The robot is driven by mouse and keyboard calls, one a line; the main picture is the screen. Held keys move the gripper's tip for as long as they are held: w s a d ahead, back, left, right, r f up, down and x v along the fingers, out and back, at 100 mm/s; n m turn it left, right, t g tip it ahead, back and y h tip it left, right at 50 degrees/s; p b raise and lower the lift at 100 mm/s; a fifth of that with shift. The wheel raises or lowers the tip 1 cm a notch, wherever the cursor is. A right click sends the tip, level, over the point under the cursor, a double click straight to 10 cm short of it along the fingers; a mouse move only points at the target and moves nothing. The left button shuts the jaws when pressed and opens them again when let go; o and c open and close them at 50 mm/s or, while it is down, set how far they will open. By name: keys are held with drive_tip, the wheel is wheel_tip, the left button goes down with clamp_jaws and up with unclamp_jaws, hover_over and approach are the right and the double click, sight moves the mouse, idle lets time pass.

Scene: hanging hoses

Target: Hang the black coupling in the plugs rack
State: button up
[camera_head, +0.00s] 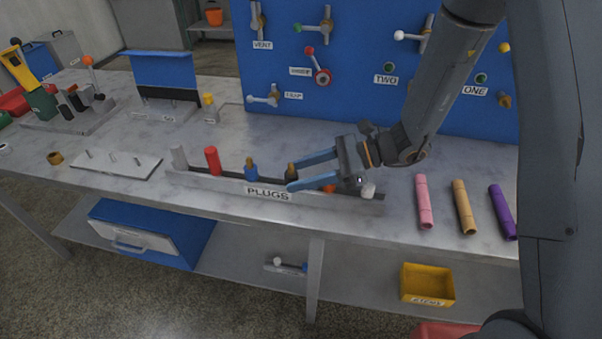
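A black coupling with a brown top (291,173) stands upright in the grey rack labelled PLUGS (225,185), right of the middle. My gripper (290,177) reaches in from the right, with its blue fingers on the far and near sides of this piece. The fingers are spread, and the gap looks wider than the piece. The near finger hides part of the rack and of the coupling's lower end. The rack also holds a grey piece (179,157), a red piece (212,160), a blue piece with a brown top (251,169) and a white piece (368,190).
Pink (424,202), tan (463,207) and purple (502,212) tubes lie on the bench right of the rack. A blue valve panel (360,70) stands behind. A flat pegged plate (112,163) lies to the left. A yellow bin (428,285) is on the lower shelf.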

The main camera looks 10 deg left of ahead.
drive_tip(key=b+v, duration=0.1)
drive_tip(key=v, duration=0.7)
drive_tip(key=shift+b, duration=0.35)
drive_tip(key=shift+a, duration=0.1)
